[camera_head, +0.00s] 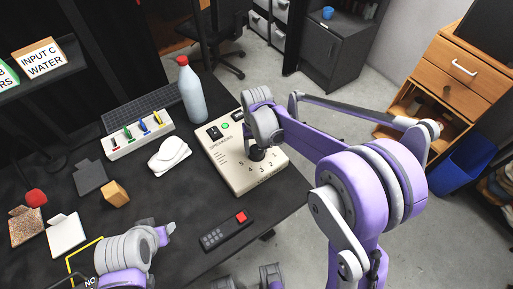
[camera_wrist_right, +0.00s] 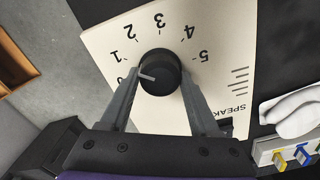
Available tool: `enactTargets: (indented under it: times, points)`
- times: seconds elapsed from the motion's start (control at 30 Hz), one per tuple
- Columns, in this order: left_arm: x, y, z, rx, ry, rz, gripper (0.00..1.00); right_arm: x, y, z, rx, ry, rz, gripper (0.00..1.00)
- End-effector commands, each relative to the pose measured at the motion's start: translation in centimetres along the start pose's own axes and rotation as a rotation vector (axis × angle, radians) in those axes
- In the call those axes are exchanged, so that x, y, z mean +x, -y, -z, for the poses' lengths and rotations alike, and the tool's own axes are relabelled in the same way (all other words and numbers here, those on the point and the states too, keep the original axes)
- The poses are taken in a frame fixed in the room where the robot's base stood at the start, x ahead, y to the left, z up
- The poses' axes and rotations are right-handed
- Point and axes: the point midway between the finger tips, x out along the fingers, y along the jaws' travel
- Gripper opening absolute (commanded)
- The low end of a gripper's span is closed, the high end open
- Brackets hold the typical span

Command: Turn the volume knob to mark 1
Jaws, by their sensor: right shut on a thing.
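The speaker panel (camera_head: 222,165) is a beige box on the dark table, printed "SPEAKERS" with a number scale. Its round black volume knob (camera_wrist_right: 160,72) carries a white pointer line. In the right wrist view the pointer faces left, towards the printed 0 and 1; I cannot tell exactly where between them. My right gripper (camera_wrist_right: 160,76) has one finger on each side of the knob and is shut on it. In the head view the right gripper (camera_head: 257,153) is over the panel's front part and largely hides the knob. My left arm shows at the lower left, but its fingers do not show.
A bottle with a red cap (camera_head: 191,90) stands behind the panel. A dark remote with a red button (camera_head: 224,232) lies near the table's front edge.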

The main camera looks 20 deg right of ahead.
Motion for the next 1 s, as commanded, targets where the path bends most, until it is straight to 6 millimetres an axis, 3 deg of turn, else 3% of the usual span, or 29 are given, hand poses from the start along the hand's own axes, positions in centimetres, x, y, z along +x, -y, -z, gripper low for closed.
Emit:
enactTargets:
  times: [0.6, 0.63, 0.8, 1.0]
  points:
    - [0.15, 0.0, -0.11, 0.0, 0.001, 0.0, 0.5, -0.03, 0.0, 0.01, -0.051, -0.001, 0.0, 0.07]
    - [0.15, 0.0, -0.11, 0.0, 0.001, 0.0, 0.5, -0.03, 0.0, 0.01, -0.051, -0.001, 0.0, 0.66]
    - [0.15, 0.0, -0.11, 0.0, 0.001, 0.0, 0.5, -0.02, 0.0, 0.01, -0.05, 0.0, 0.0, 0.93]
    - [0.15, 0.0, -0.12, 0.0, 0.001, 0.0, 0.5, -0.01, 0.0, 0.0, -0.05, 0.0, 0.0, 0.93]
